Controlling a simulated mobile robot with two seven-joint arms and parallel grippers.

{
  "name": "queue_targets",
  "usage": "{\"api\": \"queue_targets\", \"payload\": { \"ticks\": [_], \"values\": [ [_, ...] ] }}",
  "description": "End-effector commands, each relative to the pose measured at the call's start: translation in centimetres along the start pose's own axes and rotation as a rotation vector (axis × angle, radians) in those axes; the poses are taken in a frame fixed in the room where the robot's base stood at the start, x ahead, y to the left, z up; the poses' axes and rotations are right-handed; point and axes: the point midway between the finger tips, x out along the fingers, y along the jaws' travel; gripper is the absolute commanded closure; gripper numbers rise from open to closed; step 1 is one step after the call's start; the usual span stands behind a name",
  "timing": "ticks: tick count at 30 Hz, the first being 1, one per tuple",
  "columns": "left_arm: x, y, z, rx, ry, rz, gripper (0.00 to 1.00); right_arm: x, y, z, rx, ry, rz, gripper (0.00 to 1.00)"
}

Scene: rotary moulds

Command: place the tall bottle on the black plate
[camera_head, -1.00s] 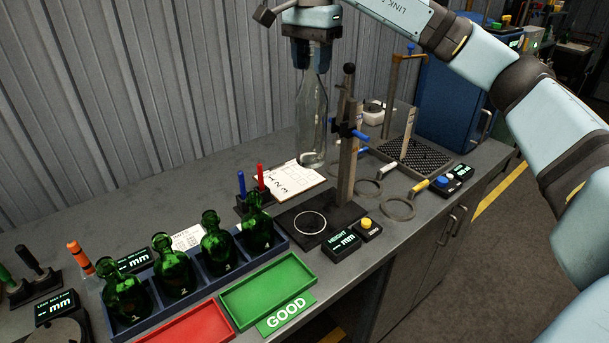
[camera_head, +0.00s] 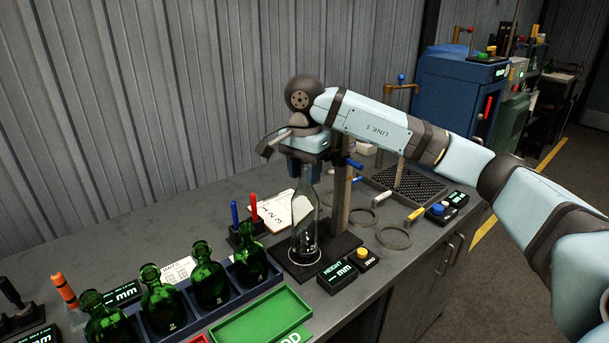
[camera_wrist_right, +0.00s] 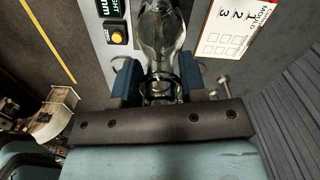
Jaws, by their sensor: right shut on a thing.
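The tall clear bottle (camera_head: 304,220) is upright over the white ring on the black plate (camera_head: 322,262) of the height gauge. Its base appears at the ring; I cannot tell whether it touches. My right gripper (camera_head: 306,172) is shut on the bottle's neck from above. In the right wrist view the bottle (camera_wrist_right: 162,35) runs away between the two blue fingers of the right gripper (camera_wrist_right: 160,85). The gauge's post (camera_head: 341,200) stands close beside the bottle. My left gripper is not in view.
Green bottles (camera_head: 160,298) stand in a blue rack (camera_head: 262,280) to the left. A green tray (camera_head: 262,318) lies in front. The height display (camera_head: 338,276) and yellow button (camera_head: 362,254) sit beside the plate. Ring gauges (camera_head: 394,236) lie to the right.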

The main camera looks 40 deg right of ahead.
Motion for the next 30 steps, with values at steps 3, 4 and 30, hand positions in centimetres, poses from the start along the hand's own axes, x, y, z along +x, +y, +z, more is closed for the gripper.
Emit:
{"api": "queue_targets", "payload": {
  "ticks": [3, 4, 30],
  "values": [
    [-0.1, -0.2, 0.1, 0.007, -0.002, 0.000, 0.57, 1.0, 0.0, 0.0, 0.000, 0.000, -0.002, 1.00],
    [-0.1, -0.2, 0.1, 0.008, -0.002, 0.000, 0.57, 1.0, 0.0, 0.0, 0.000, 0.000, -0.002, 1.00],
    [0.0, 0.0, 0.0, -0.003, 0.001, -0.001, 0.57, -0.3, -0.1, 0.0, 0.000, 0.000, -0.004, 0.36]
  ]
}}
